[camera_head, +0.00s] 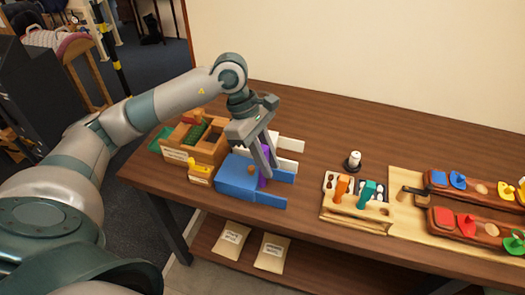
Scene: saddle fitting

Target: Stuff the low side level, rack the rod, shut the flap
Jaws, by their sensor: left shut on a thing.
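My left gripper (266,169) reaches down over the blue saddle-like piece (237,178). It is shut on a narrow purple piece (263,179), partly hidden by the fingers. A brown knob (250,169) shows on the blue piece beside the fingers. White parts (290,144) stick out behind, partly covered by the gripper. A light wooden rack (357,207) holds an orange-handled tool (342,187), a teal-handled tool (367,193) and pale pieces. I cannot make out which item is the rod or the flap. My right gripper is not in view.
A wooden box (208,153) with green contents and a small orange box (200,173) stand left of the blue piece. A white spool (353,160) stands behind the rack. Brown trays (470,227) with coloured pieces lie at right. Labelled bags (271,253) lie on the lower shelf.

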